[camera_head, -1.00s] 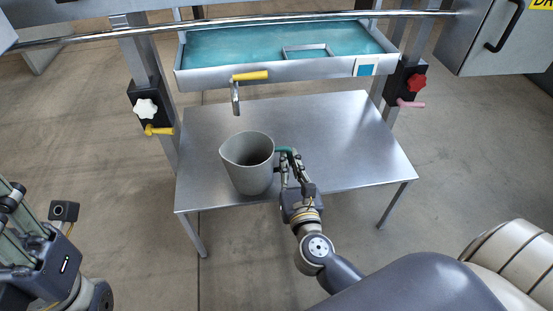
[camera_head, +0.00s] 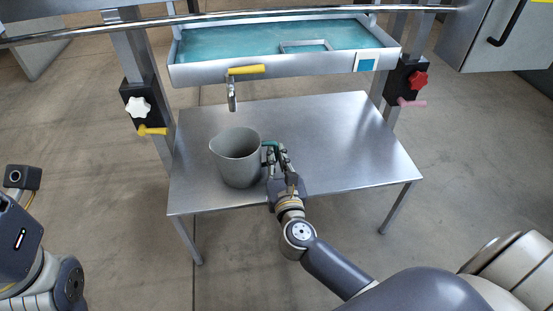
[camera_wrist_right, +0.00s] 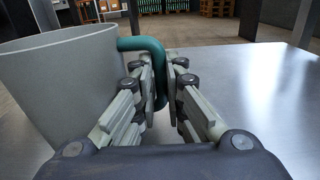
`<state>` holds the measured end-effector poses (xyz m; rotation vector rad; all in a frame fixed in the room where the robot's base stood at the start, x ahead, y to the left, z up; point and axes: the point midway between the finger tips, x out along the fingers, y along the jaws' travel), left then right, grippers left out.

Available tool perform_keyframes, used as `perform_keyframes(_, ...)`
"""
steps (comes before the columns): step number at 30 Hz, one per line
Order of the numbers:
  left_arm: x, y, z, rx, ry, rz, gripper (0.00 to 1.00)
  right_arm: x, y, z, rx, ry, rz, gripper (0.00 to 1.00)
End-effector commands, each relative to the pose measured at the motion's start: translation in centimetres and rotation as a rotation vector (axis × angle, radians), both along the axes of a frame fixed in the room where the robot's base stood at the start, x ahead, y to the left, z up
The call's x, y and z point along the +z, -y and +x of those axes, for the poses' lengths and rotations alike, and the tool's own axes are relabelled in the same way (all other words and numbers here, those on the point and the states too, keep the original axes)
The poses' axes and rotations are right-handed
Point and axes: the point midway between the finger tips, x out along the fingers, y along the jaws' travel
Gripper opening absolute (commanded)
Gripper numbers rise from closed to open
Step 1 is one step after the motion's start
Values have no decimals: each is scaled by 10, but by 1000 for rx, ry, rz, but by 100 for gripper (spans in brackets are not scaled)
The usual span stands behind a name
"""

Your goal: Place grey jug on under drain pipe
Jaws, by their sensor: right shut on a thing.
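The grey jug (camera_head: 238,160) is upright at the left front part of the metal table, just in front of and below the drain pipe (camera_head: 232,100). Whether its base touches the table is hard to tell. My right gripper (camera_head: 273,152) is shut on the jug's green handle, on the jug's right side. In the right wrist view the fingers (camera_wrist_right: 163,88) close around the green handle (camera_wrist_right: 150,50), with the jug wall (camera_wrist_right: 62,85) to the left. The drain pipe has a yellow lever (camera_head: 246,70) and hangs from the tray's front. My left gripper is out of view; part of my left arm shows.
The metal table (camera_head: 340,140) is bare to the right and behind the jug. The tray (camera_head: 290,68) with teal liquid spans above its back. Posts with a white knob (camera_head: 137,107) and a red knob (camera_head: 418,80) stand at both sides.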

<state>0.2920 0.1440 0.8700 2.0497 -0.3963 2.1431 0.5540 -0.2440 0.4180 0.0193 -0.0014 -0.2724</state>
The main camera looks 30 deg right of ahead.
Motion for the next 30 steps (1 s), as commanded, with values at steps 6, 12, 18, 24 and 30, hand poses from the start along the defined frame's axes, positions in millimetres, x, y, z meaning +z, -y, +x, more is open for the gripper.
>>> perform_keyframes(6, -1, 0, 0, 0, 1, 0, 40, -1, 0, 0, 0, 2, 0, 0)
perform_keyframes(12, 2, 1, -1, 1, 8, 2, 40, -2, 0, 0, 0, 0, 0, 31)
perform_keyframes(18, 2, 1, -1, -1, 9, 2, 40, -2, 0, 0, 0, 0, 0, 31)
perform_keyframes(24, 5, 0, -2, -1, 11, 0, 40, 3, 0, -1, 1, 0, 0, 31)
perform_keyframes(30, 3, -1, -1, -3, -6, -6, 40, 2, -9, -31, 1, -5, 2, 31)
